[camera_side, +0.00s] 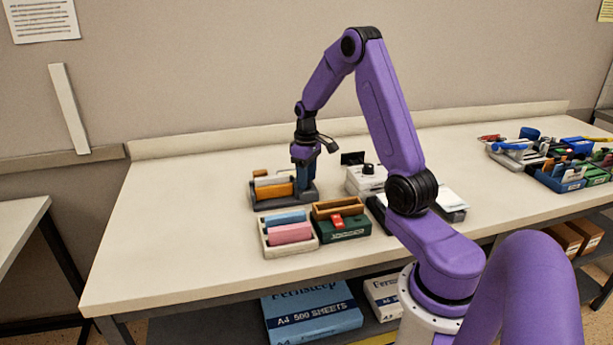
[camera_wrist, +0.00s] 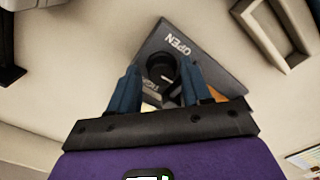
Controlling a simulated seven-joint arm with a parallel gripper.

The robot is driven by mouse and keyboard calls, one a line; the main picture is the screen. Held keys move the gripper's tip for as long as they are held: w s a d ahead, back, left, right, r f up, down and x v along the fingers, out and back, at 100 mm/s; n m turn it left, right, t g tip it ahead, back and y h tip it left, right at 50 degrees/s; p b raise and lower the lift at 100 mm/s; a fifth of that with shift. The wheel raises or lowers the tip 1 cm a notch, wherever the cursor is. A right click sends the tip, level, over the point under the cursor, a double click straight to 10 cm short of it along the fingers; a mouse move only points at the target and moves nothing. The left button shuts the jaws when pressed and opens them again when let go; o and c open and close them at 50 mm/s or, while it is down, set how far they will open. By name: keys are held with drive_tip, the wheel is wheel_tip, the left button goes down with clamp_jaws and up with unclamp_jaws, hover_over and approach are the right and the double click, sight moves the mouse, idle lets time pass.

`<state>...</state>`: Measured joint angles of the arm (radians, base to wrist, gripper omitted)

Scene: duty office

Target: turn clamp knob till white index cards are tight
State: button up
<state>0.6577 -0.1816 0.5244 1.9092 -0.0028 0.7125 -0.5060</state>
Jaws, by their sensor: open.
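A grey clamp holder (camera_side: 266,205) stands left of centre on the bench in the side view. White cards (camera_side: 273,180) stand in it behind an orange piece (camera_side: 273,191). My gripper (camera_side: 304,178) points down at the holder's right end and hides part of it. In the wrist view a round black knob (camera_wrist: 160,67) sits on a dark grey plate (camera_wrist: 212,72) lettered OPEN, with other lettering partly hidden. My gripper (camera_wrist: 160,73) is open, with one blue finger on each side of the knob. I cannot tell whether the fingers touch it.
A cream tray with blue and pink blocks (camera_side: 290,233) and a green box (camera_side: 343,230) stand in front of the holder. A white box with a black knob (camera_side: 366,180) is to its right. Several supplies fill a blue bin (camera_side: 560,183) far right. The bench's left part is clear.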

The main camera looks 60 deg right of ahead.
drive_tip(key=shift+r, duration=3.95)
wheel_tip(320, 180, up, 9)
drive_tip(key=n, duration=0.4)
wheel_tip(320, 180, down, 17)
drive_tip(key=shift+w+a+f, duration=0.1)
drive_tip(key=shift+c, duration=0.3)
drive_tip(key=c, duration=1)
